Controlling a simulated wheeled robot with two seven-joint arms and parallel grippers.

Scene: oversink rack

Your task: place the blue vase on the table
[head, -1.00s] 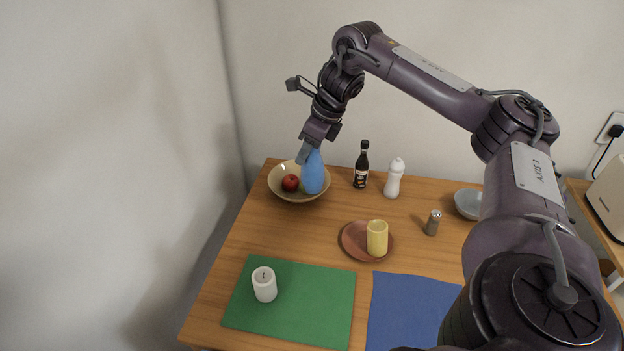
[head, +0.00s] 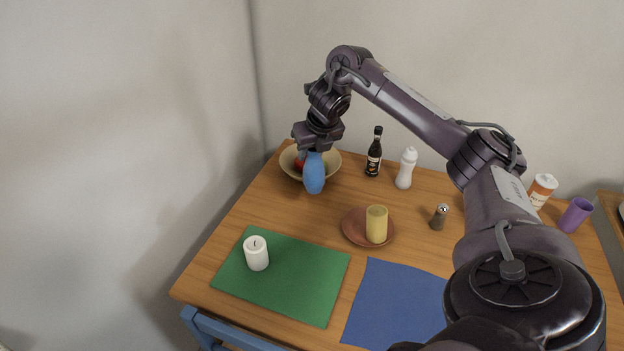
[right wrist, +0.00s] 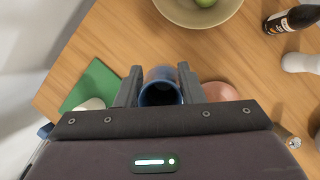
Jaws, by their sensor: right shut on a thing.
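The blue vase (head: 314,174) is upright in the head view, in front of the bowl at the back left of the table (head: 262,200). My right gripper (head: 314,153) is shut on its top from above. In the right wrist view the vase (right wrist: 160,88) shows its round mouth between the two fingers (right wrist: 160,92), with the bowl apart from it. Whether the vase's base touches the table I cannot tell. My left gripper is not in view.
The beige bowl (head: 334,164) holds fruit. A dark bottle (head: 374,155) and a white shaker (head: 406,168) stand right of it. A yellow candle (head: 376,224) is on a brown plate (head: 352,230). A white candle (head: 256,253) stands on a green mat (head: 300,285). Bare wood lies between bowl and mats.

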